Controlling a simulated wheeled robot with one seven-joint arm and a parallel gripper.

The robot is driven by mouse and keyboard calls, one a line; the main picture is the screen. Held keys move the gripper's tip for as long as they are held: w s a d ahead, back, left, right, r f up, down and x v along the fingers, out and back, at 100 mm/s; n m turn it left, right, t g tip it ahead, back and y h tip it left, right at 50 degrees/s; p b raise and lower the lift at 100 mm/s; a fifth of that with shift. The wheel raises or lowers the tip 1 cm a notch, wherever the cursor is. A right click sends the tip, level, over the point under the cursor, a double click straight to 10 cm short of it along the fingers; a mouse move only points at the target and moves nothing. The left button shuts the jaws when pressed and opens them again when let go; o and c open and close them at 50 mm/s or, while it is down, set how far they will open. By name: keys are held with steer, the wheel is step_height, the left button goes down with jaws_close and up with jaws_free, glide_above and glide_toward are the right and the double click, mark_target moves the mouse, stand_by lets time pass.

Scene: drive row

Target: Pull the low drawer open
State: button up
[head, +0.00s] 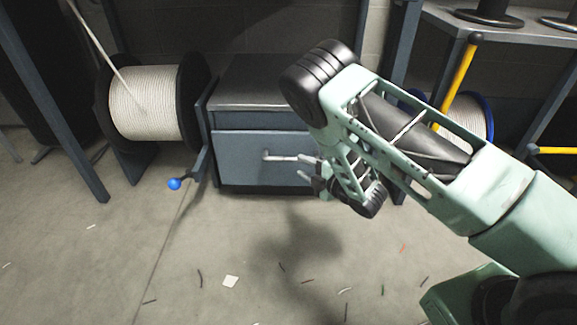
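The low drawer (235,158) is a blue-grey front in a dark metal cabinet (262,85) standing on the floor. Its front looks flush with the cabinet, as if closed. A pale bar handle (277,157) runs across the drawer front; its right end is hidden by my gripper. My gripper (301,167) is at the right part of the drawer front, near the handle's right end. Its two fingers look apart, with a gap between them. I cannot tell whether a finger touches the handle. My green arm hides the cabinet's right side.
A reel of white rope (145,108) stands left of the cabinet, with a blue ball-ended lever (174,184) between them. A yellow lever (456,78) and a blue-rimmed reel (470,115) are at the right. The floor in front is open, with small scraps.

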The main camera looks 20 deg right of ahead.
mark_target(290, 160)
steer(key=shift+b+x, duration=1.45)
steer(key=shift+x, duration=2.15)
jaws_close()
